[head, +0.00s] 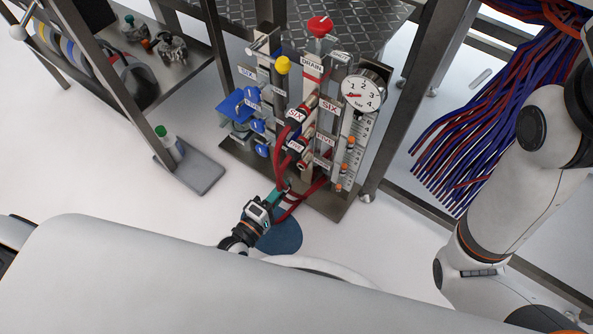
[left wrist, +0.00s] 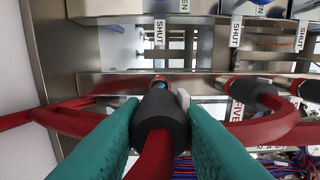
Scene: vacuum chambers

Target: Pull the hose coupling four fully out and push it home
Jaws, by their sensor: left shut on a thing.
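A red hose with a black coupling (left wrist: 160,118) is between the teal fingers of my left gripper (left wrist: 160,125) in the left wrist view. Its number is not readable there, so I cannot confirm that it is coupling four. A narrow tip with an orange and blue ring (left wrist: 160,82) shows beyond the black sleeve, close to the metal bar; I cannot tell how deep it sits. In the head view my left gripper (head: 279,195) is low at the front of the panel, below couplings five and six, and the held coupling is mostly hidden. My right gripper is out of view.
Coupling five (left wrist: 254,92) and its red hose are close on the right in the left wrist view. Coupling six (head: 294,114) is higher on the panel. A pressure gauge (head: 363,91), a red knob (head: 320,25) and a yellow knob (head: 283,65) are above. Red and blue cables (head: 490,110) hang right.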

